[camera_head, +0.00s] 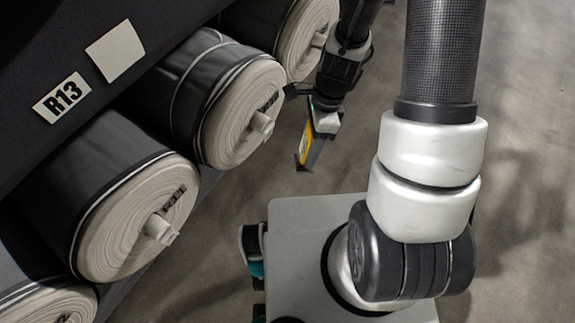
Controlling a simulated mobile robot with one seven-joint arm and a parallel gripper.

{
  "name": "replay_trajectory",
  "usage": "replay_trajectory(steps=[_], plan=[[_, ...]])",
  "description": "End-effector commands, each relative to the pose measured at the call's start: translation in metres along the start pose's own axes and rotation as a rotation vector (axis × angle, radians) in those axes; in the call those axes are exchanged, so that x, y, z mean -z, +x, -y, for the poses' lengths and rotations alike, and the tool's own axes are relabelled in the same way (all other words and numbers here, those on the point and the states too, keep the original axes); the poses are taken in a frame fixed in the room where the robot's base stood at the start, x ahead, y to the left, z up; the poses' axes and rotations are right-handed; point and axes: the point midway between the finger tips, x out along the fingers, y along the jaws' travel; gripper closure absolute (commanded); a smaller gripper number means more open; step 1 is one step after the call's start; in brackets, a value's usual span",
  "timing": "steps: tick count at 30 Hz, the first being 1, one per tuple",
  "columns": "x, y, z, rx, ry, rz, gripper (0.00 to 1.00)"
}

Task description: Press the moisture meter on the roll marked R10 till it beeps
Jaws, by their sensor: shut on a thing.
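My gripper (323,120) is shut on a yellow and black hand-held device (309,147), which looks like the moisture meter. The meter hangs tilted in open air over the floor, to the right of the rolls and apart from them. Pale rolls in dark wrapping lie on the left: a near one (118,232), a middle one (225,130) and a far one (300,45). Their end faces carry dark marks too small or slanted to read. I cannot tell which roll is R10.
A label reading R13 (61,98) and a blank white card (115,50) are on the dark rack beam above the rolls. Another roll (50,305) is cut off at bottom left. White cores stick out from the roll ends. Grey floor (240,215) is clear beside the rolls.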

Motion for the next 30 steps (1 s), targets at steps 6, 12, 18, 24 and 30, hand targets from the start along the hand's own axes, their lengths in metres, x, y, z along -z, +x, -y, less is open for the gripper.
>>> replay_trajectory(steps=[6,12,18,24,30], plan=[[-0.027,-0.012,0.047,0.040,0.500,0.230,0.71],[-0.019,-0.044,0.092,0.077,0.809,0.425,0.71],[0.009,-0.062,0.132,0.121,1.028,0.629,0.71],[0.046,-0.052,0.172,0.159,1.156,0.879,0.71],[0.060,-0.016,0.197,0.166,1.153,1.056,0.71]])
